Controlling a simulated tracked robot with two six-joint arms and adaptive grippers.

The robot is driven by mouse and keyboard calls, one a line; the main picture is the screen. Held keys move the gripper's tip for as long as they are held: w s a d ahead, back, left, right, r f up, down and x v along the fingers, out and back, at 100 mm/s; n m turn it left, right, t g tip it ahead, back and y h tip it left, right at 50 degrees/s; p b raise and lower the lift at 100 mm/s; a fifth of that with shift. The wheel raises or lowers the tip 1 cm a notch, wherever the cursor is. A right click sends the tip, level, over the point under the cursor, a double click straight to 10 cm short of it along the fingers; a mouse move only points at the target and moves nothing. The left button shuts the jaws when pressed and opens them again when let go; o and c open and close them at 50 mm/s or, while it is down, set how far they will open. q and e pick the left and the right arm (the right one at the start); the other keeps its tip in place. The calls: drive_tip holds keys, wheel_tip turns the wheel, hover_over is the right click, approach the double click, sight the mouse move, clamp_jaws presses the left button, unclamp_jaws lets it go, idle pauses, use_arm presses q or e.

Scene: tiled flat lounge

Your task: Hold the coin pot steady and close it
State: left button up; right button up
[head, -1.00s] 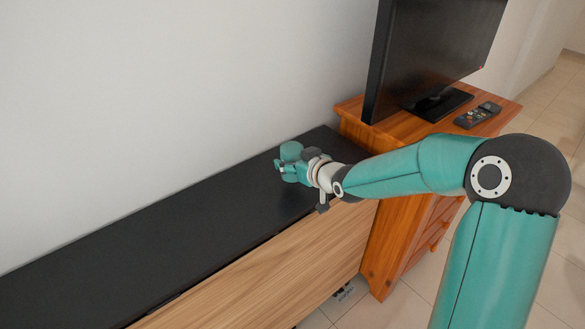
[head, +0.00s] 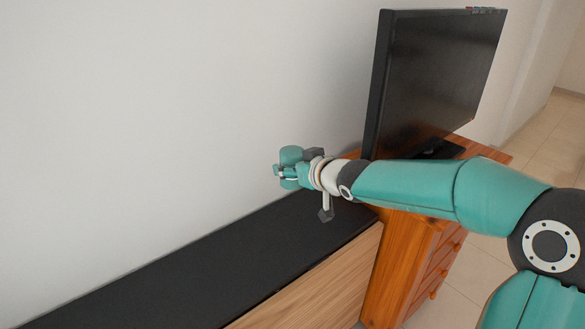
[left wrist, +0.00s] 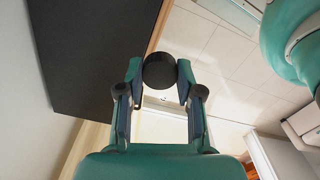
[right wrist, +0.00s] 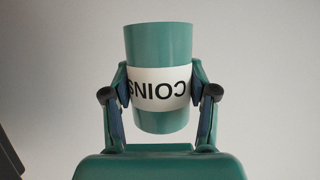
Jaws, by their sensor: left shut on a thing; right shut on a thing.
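The coin pot (head: 291,153) is a teal cylinder in the head view, in front of the wall. In the right wrist view the pot (right wrist: 158,45) shows a white band lettered COINS, upside down in that picture. My right gripper (head: 283,171) is shut around its sides and holds it above the black cabinet top. In the left wrist view my left gripper (left wrist: 160,82) is shut on a round black thing (left wrist: 159,70), which looks like the lid. The left gripper is outside the head view. The pot's mouth is not clearly visible.
The low cabinet's black top (head: 230,255) is bare where it shows. The pale wall (head: 150,120) is behind the pot. The floor is tiled.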

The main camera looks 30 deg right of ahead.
drive_tip(key=o, duration=0.5)
clamp_jaws()
